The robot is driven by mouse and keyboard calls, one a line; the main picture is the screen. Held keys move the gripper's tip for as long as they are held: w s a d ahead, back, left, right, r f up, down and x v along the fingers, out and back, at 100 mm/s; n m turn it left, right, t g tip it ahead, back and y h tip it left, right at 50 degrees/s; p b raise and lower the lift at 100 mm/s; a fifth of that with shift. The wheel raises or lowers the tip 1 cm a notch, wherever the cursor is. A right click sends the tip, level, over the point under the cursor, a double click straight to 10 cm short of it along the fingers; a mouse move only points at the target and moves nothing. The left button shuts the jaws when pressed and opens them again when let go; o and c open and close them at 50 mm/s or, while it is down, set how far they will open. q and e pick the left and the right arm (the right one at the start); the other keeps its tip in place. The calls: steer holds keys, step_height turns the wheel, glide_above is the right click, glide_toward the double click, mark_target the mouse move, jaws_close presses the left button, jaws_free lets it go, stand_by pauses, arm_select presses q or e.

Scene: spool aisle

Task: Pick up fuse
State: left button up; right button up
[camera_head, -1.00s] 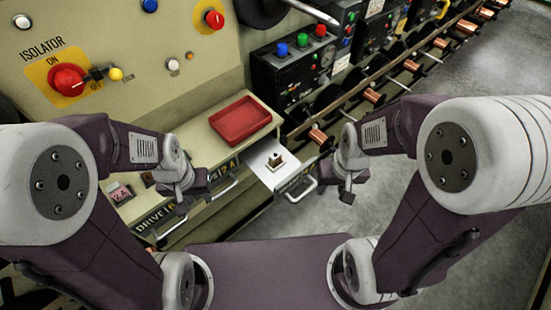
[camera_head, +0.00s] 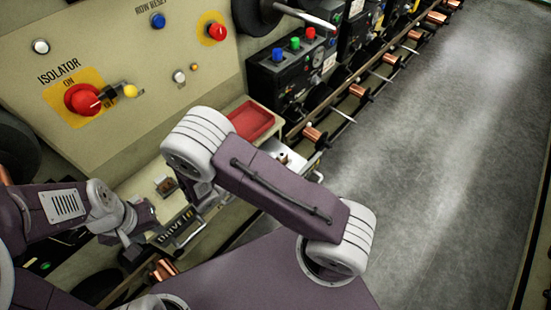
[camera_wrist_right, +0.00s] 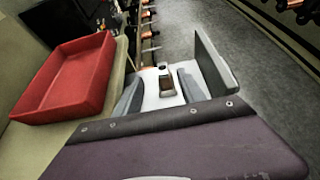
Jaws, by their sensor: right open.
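The fuse, a small brown and pale block (camera_wrist_right: 166,85), stands on the white floor of an open drawer in the right wrist view. In the head view the fuse (camera_head: 283,158) shows small, just beyond my right arm. My right gripper (camera_wrist_right: 160,94) is open, with its two grey fingers on either side of the fuse in the picture; I cannot tell whether they touch it. In the head view my right arm hides this gripper. My left gripper (camera_head: 131,248) is in front of the cabinet at lower left, away from the fuse; its jaw opening is unclear.
A red tray (camera_head: 252,120) sits on the cabinet top beside the drawer; it also shows in the right wrist view (camera_wrist_right: 70,95). The isolator panel (camera_head: 130,60) rises behind. A rack of copper spools (camera_head: 358,91) runs up the aisle. The floor at right is clear.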

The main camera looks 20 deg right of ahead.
mark_target(281, 156)
steer(key=x, duration=0.3)
steer(key=shift+w+d+f, duration=0.2)
steer(key=shift+d+f, duration=0.05)
steer(key=x, duration=0.3)
steer(key=p+x, duration=0.1)
steer(key=shift+s+d+f, duration=0.25)
steer(key=shift+d+f, duration=0.05)
steer(key=shift+w+d+f, duration=0.25)
steer(key=shift+d, duration=0.05)
steer(key=shift+s, duration=0.1)
jaws_close()
